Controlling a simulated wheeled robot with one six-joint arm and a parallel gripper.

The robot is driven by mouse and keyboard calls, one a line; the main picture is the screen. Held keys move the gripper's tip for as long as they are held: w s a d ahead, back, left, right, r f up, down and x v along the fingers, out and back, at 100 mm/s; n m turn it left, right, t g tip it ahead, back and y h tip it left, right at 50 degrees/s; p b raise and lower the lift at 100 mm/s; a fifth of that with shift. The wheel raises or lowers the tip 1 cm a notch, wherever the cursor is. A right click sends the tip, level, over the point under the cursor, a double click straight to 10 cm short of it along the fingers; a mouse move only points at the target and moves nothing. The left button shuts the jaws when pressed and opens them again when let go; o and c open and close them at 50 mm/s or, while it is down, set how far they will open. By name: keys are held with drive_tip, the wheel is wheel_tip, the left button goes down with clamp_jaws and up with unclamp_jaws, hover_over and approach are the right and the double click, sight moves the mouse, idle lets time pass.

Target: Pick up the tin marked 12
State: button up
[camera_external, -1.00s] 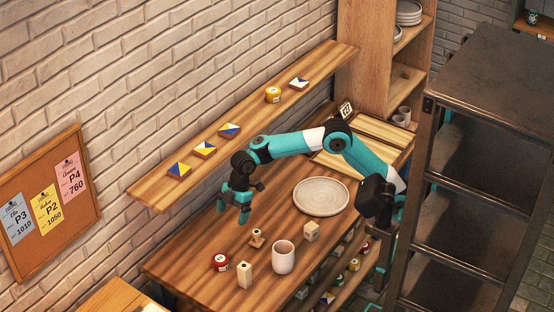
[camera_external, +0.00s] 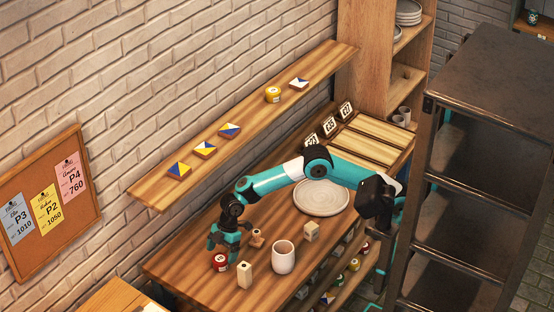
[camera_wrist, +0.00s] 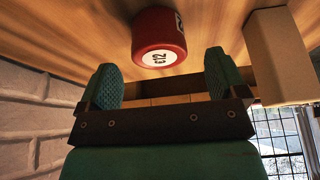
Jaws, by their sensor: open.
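The tin is a small red cylinder with a white label (camera_external: 220,262), standing on the wooden table in the external view. In the wrist view the red tin (camera_wrist: 158,42) shows its label, which reads "c12", and it lies ahead of the jaws, roughly between their lines. My gripper (camera_external: 223,239) is just behind and above the tin in the external view, pointing down. In the wrist view my gripper (camera_wrist: 163,80) has its two teal fingers wide apart with nothing between them. I see no contact with the tin.
A pale wooden block (camera_external: 244,274) stands close to the tin and shows in the wrist view (camera_wrist: 280,55). A white cup (camera_external: 284,257), a stamp-like wooden piece (camera_external: 257,239), another block (camera_external: 311,231) and a plate (camera_external: 321,197) are to the right. The brick wall is behind.

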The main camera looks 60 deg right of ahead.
sight(220, 258)
drive_tip(key=x, duration=0.3)
drive_tip(key=shift+a+f, duration=0.1)
drive_tip(key=shift+f, duration=0.15)
drive_tip(key=shift+c, duration=0.3)
drive_tip(key=c, duration=1)
